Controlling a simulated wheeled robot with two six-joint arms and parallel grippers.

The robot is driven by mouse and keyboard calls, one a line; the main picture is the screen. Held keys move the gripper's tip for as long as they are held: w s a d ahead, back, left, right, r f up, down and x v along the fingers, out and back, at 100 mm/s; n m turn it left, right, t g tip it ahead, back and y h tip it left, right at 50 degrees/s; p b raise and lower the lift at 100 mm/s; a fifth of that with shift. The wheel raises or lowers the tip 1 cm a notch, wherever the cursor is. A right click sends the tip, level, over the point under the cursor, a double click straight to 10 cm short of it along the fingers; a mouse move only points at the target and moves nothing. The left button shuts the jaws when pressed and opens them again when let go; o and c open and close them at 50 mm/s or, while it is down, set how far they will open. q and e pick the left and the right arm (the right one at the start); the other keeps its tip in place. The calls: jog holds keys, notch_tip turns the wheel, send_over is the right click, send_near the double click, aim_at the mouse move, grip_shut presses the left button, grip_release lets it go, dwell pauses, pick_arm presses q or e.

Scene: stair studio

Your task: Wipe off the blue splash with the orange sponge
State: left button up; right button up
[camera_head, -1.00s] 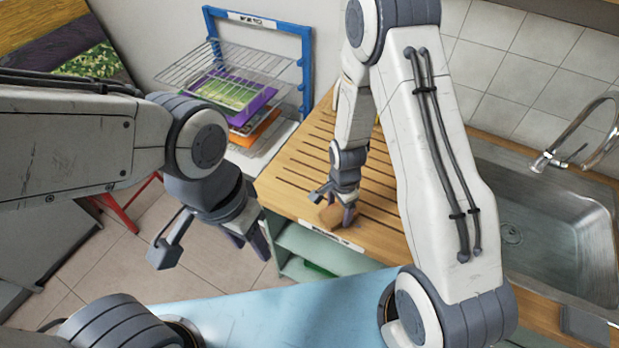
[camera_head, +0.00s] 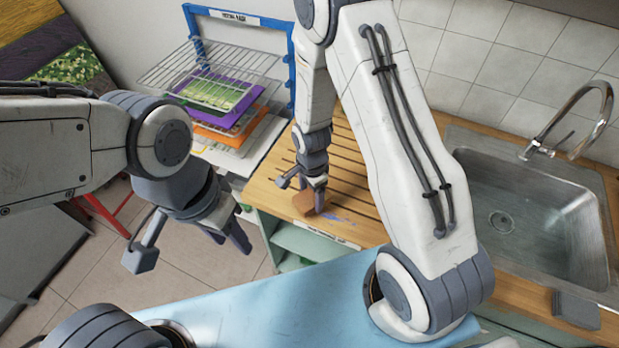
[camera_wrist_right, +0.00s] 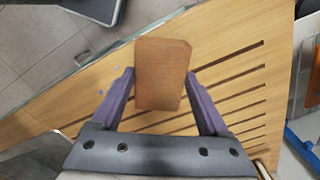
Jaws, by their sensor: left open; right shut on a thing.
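The orange sponge (camera_head: 304,204) is held by my right gripper (camera_head: 316,196) low over the slatted wooden counter (camera_head: 360,195), near its front edge. I cannot tell whether the sponge touches the wood. In the right wrist view the sponge (camera_wrist_right: 162,75) sits between the two fingers of my right gripper (camera_wrist_right: 160,92). The blue splash (camera_head: 337,216) is on the counter just right of the sponge; part may be hidden. Small bluish spots (camera_wrist_right: 101,92) show left of the sponge in the right wrist view. My left gripper (camera_head: 226,236) is open and empty over the floor.
A steel sink (camera_head: 535,205) with a curved faucet (camera_head: 590,100) is set in the counter at the right. A blue-framed wire rack (camera_head: 215,75) with coloured sheets stands at the back left. A light-blue surface (camera_head: 290,300) lies in front.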

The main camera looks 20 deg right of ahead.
aim_at(310, 197)
jog(key=shift+w+a+r+p, duration=0.1)
jog(key=shift+r+p, duration=0.2)
jog(key=shift+r, duration=0.15)
jog(key=shift+w+a+r+p, duration=0.1)
jog(key=shift+r+p, duration=0.2)
jog(key=shift+r, duration=0.1)
jog(key=shift+s+d+r+p, duration=0.1)
jog(key=shift+r+p, duration=0.2)
jog(key=shift+r, duration=0.2)
jog(key=shift+r+p, duration=1)
jog(key=shift+r, duration=0.25)
jog(key=shift+f, duration=0.1)
